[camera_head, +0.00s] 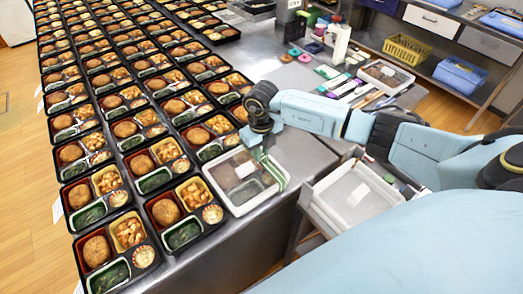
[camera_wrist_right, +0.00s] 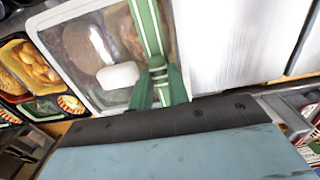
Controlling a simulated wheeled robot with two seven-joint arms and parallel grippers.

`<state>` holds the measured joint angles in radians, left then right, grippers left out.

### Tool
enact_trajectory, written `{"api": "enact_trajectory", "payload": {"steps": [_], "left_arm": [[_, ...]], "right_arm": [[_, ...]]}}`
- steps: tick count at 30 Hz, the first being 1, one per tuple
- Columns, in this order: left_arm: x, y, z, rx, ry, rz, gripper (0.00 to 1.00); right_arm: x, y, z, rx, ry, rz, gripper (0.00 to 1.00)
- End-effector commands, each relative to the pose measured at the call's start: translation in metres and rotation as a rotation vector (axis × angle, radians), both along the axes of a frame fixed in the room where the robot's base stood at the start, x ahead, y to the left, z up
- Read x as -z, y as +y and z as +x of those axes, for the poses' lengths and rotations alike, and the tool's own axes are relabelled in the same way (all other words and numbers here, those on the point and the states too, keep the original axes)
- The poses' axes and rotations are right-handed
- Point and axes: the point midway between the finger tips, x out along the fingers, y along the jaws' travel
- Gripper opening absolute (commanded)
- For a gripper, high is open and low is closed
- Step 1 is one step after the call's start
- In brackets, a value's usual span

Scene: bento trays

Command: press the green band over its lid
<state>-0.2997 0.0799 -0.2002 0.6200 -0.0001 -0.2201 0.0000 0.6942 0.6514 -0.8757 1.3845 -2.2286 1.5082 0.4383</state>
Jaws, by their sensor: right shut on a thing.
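A bento tray with a clear lid (camera_head: 222,178) and pale rim sits at the table's near edge; the lid (camera_wrist_right: 88,60) also shows in the wrist view. The green band with pale stripes (camera_head: 271,168) lies along the lid's right part; it also shows in the wrist view (camera_wrist_right: 147,22). My right gripper (camera_head: 257,147) is over the band's far end, shut on it; its tips show in the wrist view (camera_wrist_right: 158,66). Whether the band touches the lid all along, I cannot tell. My left gripper is not in view.
Rows of open bento trays (camera_head: 124,205) fill the table to the left. A white bin (camera_head: 352,198) stands at the right of the lidded tray. More bands (camera_head: 340,84) and another lidded tray (camera_head: 388,73) lie farther back. Bare steel (camera_head: 300,150) shows beside the lidded tray.

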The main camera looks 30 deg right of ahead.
Motion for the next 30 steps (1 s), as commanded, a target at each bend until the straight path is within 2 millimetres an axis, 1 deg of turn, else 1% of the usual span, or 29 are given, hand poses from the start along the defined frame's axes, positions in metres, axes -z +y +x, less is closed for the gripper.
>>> {"api": "enact_trajectory", "payload": {"steps": [26, 27, 30], "left_arm": [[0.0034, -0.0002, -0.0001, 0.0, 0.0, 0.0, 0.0], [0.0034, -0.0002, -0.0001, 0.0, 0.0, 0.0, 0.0], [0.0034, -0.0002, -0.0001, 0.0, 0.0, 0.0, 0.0]], "right_arm": [[0.004, -0.0001, 0.0, 0.0, 0.0, 0.0, 0.0], [0.004, -0.0001, -0.0001, 0.0, 0.0, 0.0, 0.18], [0.004, 0.0, 0.0, 0.0, 0.0, 0.0, 0.32]]}}
